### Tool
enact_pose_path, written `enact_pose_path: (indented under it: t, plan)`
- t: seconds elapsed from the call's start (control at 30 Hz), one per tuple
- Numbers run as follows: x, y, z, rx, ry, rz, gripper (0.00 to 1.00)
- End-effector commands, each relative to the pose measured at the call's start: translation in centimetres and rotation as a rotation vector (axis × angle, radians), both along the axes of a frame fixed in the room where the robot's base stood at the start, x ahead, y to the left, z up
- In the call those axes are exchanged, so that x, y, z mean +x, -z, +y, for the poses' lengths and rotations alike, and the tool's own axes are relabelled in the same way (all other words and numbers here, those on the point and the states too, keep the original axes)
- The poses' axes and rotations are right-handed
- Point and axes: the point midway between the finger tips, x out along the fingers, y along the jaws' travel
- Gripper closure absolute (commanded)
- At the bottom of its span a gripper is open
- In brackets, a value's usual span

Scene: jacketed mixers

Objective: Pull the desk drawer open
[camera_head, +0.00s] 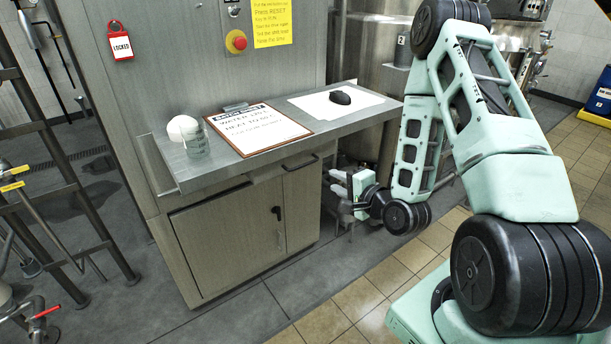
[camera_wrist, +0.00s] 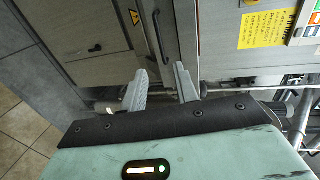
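The desk drawer (camera_head: 262,178) is a grey metal front just under the desk top, above the cabinet doors. It looks shut. Its dark bar handle (camera_head: 301,163) is at the drawer's right part; in the wrist view the handle (camera_wrist: 161,36) stands upright ahead of the gap between my fingers. My gripper (camera_head: 337,190) is open and empty, to the right of the handle and lower in the head view. In the wrist view my gripper's two grey fingers (camera_wrist: 161,78) are apart, and neither touches the handle.
The desk top (camera_head: 222,168) holds a clipboard (camera_head: 258,128), a clear glass (camera_head: 194,138), a white rounded object (camera_head: 182,127) and a black mouse (camera_head: 340,97). Cabinet doors (camera_head: 228,240) with a black latch (camera_head: 278,213) lie below. Pipe rails (camera_head: 62,160) stand left. Tiled floor (camera_head: 345,305) in front is clear.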

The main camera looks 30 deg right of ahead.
Motion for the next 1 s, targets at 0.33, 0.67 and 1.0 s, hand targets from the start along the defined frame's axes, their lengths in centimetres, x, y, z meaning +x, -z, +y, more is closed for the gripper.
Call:
enact_pose_path:
  t: [0.33, 0.67, 1.0]
  plan:
    - [3.9, 1.4, 0.0, -0.003, -0.005, -0.004, 0.7]
    - [5.1, 1.6, 0.0, -0.005, -0.006, -0.005, 0.7]
    - [6.5, 1.6, 0.3, -0.002, -0.003, -0.002, 0.7]
